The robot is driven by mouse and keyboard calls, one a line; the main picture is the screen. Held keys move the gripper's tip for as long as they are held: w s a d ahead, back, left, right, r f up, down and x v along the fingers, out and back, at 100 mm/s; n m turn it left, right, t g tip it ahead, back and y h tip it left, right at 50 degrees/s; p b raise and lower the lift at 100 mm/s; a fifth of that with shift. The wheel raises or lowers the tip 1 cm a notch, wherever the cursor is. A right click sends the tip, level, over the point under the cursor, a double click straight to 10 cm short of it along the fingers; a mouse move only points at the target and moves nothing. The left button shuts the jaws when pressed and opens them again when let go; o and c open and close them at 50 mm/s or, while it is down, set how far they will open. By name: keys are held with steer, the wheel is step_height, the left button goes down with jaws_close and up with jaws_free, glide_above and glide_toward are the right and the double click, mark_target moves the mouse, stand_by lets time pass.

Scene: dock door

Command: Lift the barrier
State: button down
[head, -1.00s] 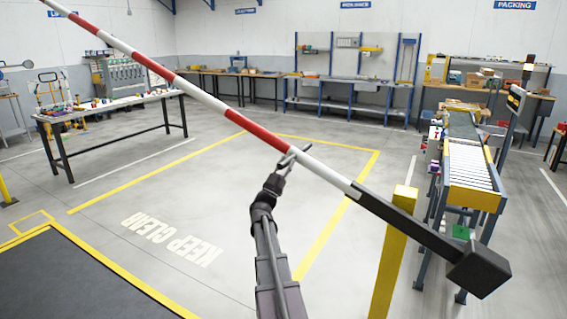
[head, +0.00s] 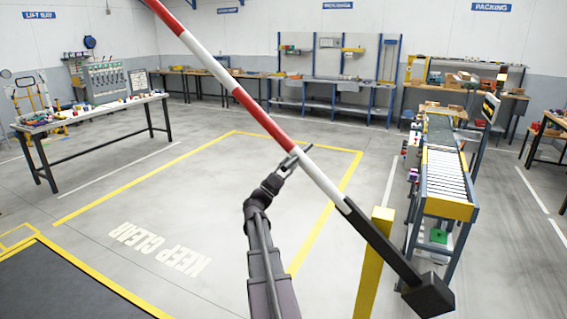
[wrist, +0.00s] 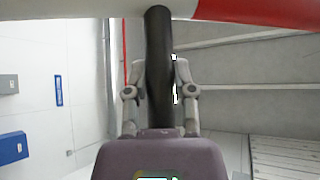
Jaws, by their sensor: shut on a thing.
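The barrier is a red and white striped pole (head: 262,120) with a black sleeve and a black block (head: 428,294) at its lower right end. It slopes steeply up to the left, out of the top of the head view. A yellow post (head: 372,265) stands by its lower part. My gripper (head: 296,158) is at the pole's lower half. In the wrist view, my gripper (wrist: 160,88) is shut on a black handle (wrist: 159,55) that sticks out from the pole (wrist: 225,10). The handle's far end is hidden by my gripper body.
A roller conveyor (head: 447,185) stands right of the post. A table with small items (head: 95,115) is at the left, and workbenches line the back wall. The yellow-outlined KEEP CLEAR floor (head: 240,190) is empty. A dark mat (head: 60,285) lies at the lower left.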

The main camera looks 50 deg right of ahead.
steer(key=s+d+r+m+g+y+p, duration=0.2)
steer(key=s+r+m+p, duration=0.2)
steer(key=s+r+p, duration=0.3)
steer(key=s+d+r+m+g+y+p, duration=0.1)
steer(key=s+r+m+g+y+p, duration=0.15)
steer(key=s+r+m+p, duration=0.4)
steer(key=s+d+m+y+p, duration=0.1)
steer(key=s+p, duration=0.3)
steer(key=s, duration=0.4)
steer(key=s+d+r+y+p, duration=0.1)
steer(key=s+d+y+p, duration=0.1)
steer(key=s, duration=0.6)
steer(key=d+p, duration=0.1)
steer(key=p, duration=0.1)
steer(key=shift+s+m+y+p, duration=0.35)
steer(key=shift+s, duration=0.05)
steer(key=shift+c, duration=2.2)
jaws_free()
steer(key=shift+w+d+r, duration=0.1)
